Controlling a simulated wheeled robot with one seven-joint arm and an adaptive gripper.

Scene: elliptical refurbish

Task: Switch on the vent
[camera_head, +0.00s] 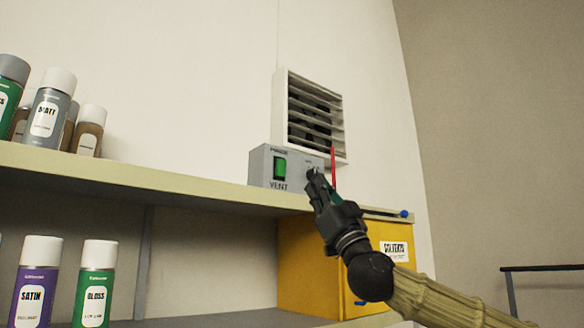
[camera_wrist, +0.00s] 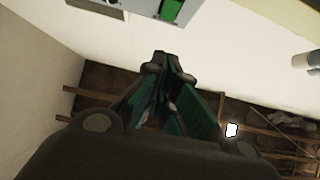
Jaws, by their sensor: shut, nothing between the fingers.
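The vent (camera_head: 312,115), a white slatted grille, is set in the wall at the upper centre of the head view. Below it, on the shelf, stands a grey control box (camera_head: 258,168) marked VENT, with a green switch (camera_head: 280,167) on its front. My gripper (camera_head: 312,174) is shut and empty, its tip over the right part of the box in the head view; I cannot tell if it touches. It hides part of the box face. In the wrist view my gripper (camera_wrist: 162,60) points toward the box (camera_wrist: 120,8), and the green switch (camera_wrist: 170,10) shows at the top edge.
A shelf (camera_head: 150,180) runs under the box, with several spray cans (camera_head: 45,115) at its left. More cans (camera_head: 95,285) and a yellow solvents cabinet (camera_head: 310,265) stand below. A thin red rod (camera_head: 333,165) stands right of the gripper tip. A dark rail is at the far right.

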